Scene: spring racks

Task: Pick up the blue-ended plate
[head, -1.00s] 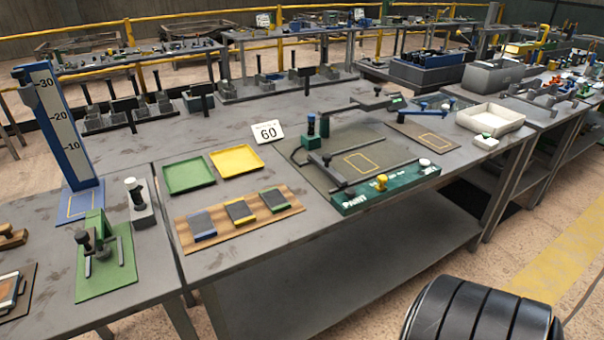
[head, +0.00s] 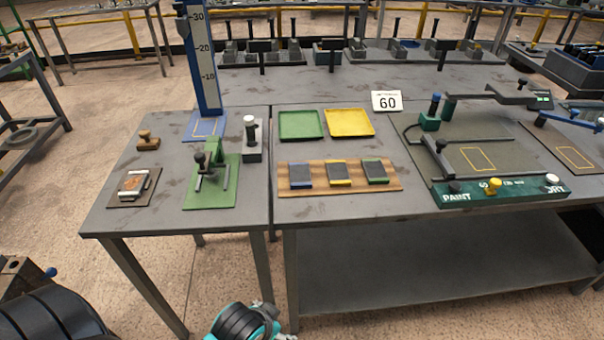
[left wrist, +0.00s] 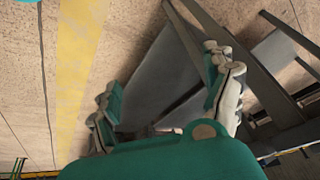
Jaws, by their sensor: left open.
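The blue-ended plate (head: 301,173) is dark grey with a blue front end. It lies flat at the left of a row of three plates on a wooden board (head: 392,190). A yellow-ended plate (head: 339,171) is in the middle and a green-ended plate (head: 375,169) is at the right. My left gripper (left wrist: 163,78) shows in the left wrist view with its teal and grey fingers spread and nothing between them. Floor and table parts lie beyond it, and no plate shows in that view. My right gripper is not seen.
Behind the board lie a green tray (head: 282,132) and a yellow tray (head: 370,129), both empty. A green press (head: 212,190) stands to the left, and a green PAINT fixture (head: 500,195) to the right. The tabletop before the board is clear.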

